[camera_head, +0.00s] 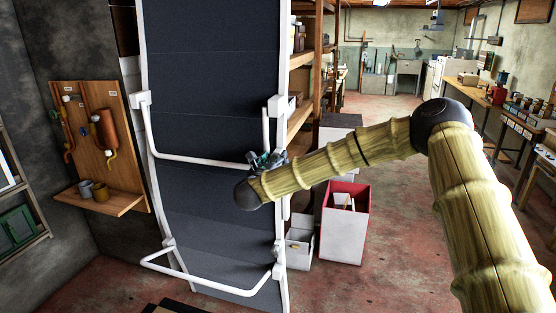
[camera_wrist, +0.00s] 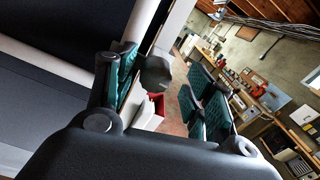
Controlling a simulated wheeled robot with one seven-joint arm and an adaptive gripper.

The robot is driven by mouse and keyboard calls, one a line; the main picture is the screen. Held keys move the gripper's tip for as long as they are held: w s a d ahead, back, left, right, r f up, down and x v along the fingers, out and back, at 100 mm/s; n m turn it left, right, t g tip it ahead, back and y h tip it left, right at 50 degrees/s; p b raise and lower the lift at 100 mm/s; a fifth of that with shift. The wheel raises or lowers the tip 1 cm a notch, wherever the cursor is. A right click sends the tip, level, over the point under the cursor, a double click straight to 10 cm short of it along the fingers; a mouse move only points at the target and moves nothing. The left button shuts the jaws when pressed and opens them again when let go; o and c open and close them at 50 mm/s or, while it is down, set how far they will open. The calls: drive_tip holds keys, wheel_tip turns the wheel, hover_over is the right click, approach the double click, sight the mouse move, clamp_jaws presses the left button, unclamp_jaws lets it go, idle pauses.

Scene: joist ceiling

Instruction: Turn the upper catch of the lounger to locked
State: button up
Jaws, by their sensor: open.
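The lounger (camera_head: 215,75) stands upright, with dark fabric on a white tubular frame. White brackets sit on its right rail, an upper one (camera_head: 280,105) and a lower one (camera_head: 277,262). I cannot tell which part is the upper catch or how it is turned. My gripper (camera_head: 265,158) is at the right rail, below the upper bracket, and hides part of the rail. In the wrist view my gripper (camera_wrist: 163,95) is open, with green pads apart. A dark rounded piece (camera_wrist: 155,73) shows beside the left finger; I cannot tell what it is. The white frame (camera_wrist: 142,22) passes behind that finger.
A wooden pegboard (camera_head: 95,140) with pipes and a shelf holding mugs is on the left wall. A red-lined white box (camera_head: 343,240) and a smaller white box (camera_head: 299,247) stand right of the lounger. Wooden shelving (camera_head: 312,60) is behind.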

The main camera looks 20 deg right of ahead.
drive_tip(key=v, duration=1.2)
drive_tip(key=shift+s, duration=0.1)
